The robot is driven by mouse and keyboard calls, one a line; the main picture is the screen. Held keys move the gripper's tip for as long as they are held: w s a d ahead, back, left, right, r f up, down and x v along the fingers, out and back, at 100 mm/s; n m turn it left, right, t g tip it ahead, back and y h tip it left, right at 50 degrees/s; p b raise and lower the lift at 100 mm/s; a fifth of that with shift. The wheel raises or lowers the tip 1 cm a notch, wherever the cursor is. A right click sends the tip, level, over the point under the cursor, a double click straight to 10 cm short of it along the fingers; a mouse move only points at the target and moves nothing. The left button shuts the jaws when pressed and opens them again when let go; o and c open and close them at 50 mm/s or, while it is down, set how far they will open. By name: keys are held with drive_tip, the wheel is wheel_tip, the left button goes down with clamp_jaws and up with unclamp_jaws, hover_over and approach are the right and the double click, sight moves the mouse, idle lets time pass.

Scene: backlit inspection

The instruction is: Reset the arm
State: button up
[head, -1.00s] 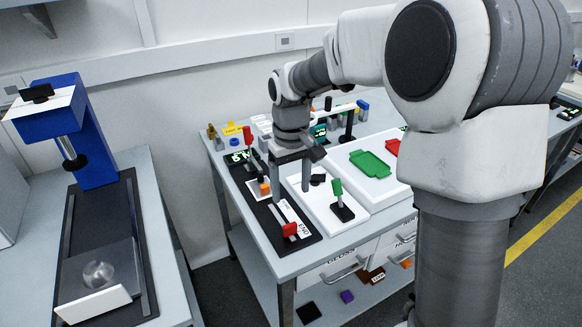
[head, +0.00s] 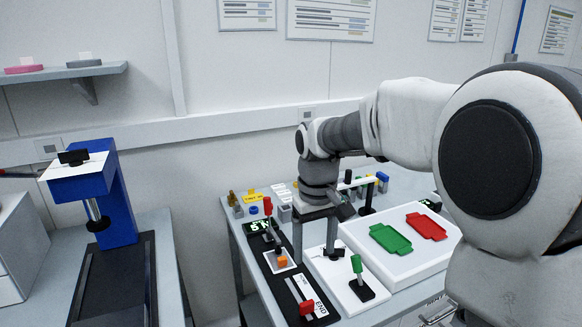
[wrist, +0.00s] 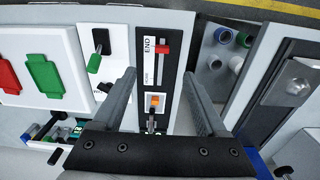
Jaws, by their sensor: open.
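My gripper (head: 315,247) is open and empty above the workbench panels, pointing down. In the wrist view its two fingers (wrist: 160,78) stand wide apart on either side of a black panel (wrist: 172,110). The panel carries a white slider strip (wrist: 150,62) with a label END and a smaller label at the other end. A red slider knob (head: 306,308) sits near END; it also shows in the wrist view (wrist: 161,49). Beyond it on the panel is an orange button (head: 282,261). I see nothing held between the fingers.
A green-handled lever (head: 356,264) on a white plate stands right of the gripper. A red-handled lever (head: 267,206) stands behind left. Green (head: 390,239) and red (head: 426,226) trays lie on a white board at right. A blue press (head: 118,190) stands on the left table.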

drive_tip(key=s+d+r+m+t+p, duration=0.1)
drive_tip(key=s+d+r+m+t, duration=0.1)
drive_tip(key=s, duration=0.8)
drive_tip(key=s+d+r+m+t, duration=0.2)
drive_tip(key=s+d, duration=0.4)
drive_tip(key=s, duration=0.5)
wheel_tip(320, 180, up, 3)
drive_tip(key=shift+f+t+p, duration=0.15)
drive_tip(key=shift+t+p, duration=0.25)
drive_tip(key=shift+t, duration=0.2)
drive_tip(key=shift+s, duration=0.1)
